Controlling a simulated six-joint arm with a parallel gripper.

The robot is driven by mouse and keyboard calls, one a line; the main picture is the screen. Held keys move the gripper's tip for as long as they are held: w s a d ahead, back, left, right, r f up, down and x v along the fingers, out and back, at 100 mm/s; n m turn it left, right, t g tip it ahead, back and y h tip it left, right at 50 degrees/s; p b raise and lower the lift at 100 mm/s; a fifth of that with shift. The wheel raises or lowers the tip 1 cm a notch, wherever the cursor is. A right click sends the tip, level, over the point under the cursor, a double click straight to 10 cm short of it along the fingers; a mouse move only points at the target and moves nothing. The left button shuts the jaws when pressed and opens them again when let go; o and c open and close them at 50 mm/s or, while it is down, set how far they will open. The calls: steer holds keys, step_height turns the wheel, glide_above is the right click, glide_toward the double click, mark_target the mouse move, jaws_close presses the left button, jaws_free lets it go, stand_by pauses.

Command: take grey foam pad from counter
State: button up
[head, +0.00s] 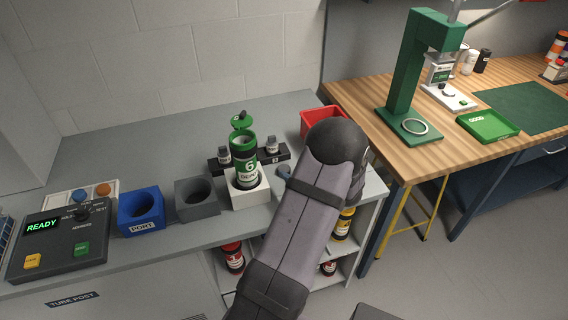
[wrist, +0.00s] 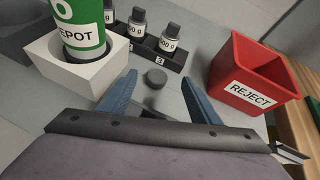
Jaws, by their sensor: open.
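The grey foam pad (wrist: 155,78) is a small dark grey round piece on the grey counter (wrist: 187,62) in the wrist view. My gripper (wrist: 159,84) is open, with one blue finger on each side of the pad and a gap to it on both sides. Whether the fingertips are at the pad's height is hard to tell. In the head view my own arm hides most of the gripper, and I cannot make out the pad clearly there.
A white holder (wrist: 70,82) with a green tube (wrist: 82,30) stands left of the gripper. A black rack (wrist: 167,57) of small weights is behind the pad. A red REJECT bin (wrist: 247,85) stands to the right. Blue (head: 141,211) and grey (head: 196,199) blocks sit farther left.

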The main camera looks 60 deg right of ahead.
mark_target(284, 168)
steer(key=shift+s+a+f+m, duration=0.15)
steer(key=shift+s+f+m, duration=0.1)
steer(key=shift+f+m, duration=0.7)
steer(key=shift+p+x, duration=1.05)
steer(key=shift+x, duration=0.55)
steer(key=shift+p+x, duration=0.85)
steer(key=shift+x, duration=1.15)
steer(key=c, duration=1.1)
